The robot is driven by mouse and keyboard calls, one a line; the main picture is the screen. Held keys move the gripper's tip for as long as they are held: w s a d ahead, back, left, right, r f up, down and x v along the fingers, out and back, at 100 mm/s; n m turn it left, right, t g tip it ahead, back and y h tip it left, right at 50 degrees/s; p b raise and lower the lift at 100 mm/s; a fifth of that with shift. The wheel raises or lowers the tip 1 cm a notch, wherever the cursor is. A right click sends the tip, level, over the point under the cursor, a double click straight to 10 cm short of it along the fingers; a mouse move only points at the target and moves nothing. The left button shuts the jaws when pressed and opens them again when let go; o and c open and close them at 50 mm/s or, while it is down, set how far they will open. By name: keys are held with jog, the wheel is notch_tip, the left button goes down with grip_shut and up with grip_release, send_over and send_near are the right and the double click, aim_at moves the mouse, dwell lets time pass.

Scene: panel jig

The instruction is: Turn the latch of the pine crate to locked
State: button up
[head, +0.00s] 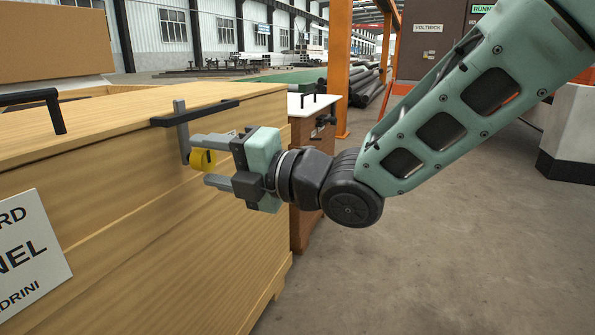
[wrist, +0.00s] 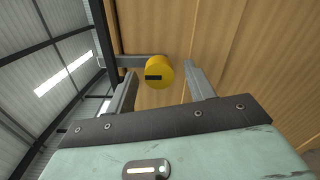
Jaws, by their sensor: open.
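The pine crate (head: 150,215) fills the left of the head view, and its wood face shows in the wrist view (wrist: 240,55). Its latch has a yellow round knob (head: 207,160) and a grey bar (head: 181,130) standing roughly upright at the lid's edge, beside a black handle. In the wrist view the knob (wrist: 161,70) bears a black mark, and the bar (wrist: 143,61) runs left from it. My gripper (head: 202,160) is open at the crate's front face, one finger above and one below the knob. In the wrist view gaps show between knob and fingers.
Black handles sit on the crate lid (head: 100,113), one at the left and one (head: 195,113) near the latch. A white-topped brown cabinet (head: 304,128) stands behind the crate. Open concrete floor (head: 430,265) lies to the right, with an orange post (head: 339,70) farther back.

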jog(key=v, duration=1.6)
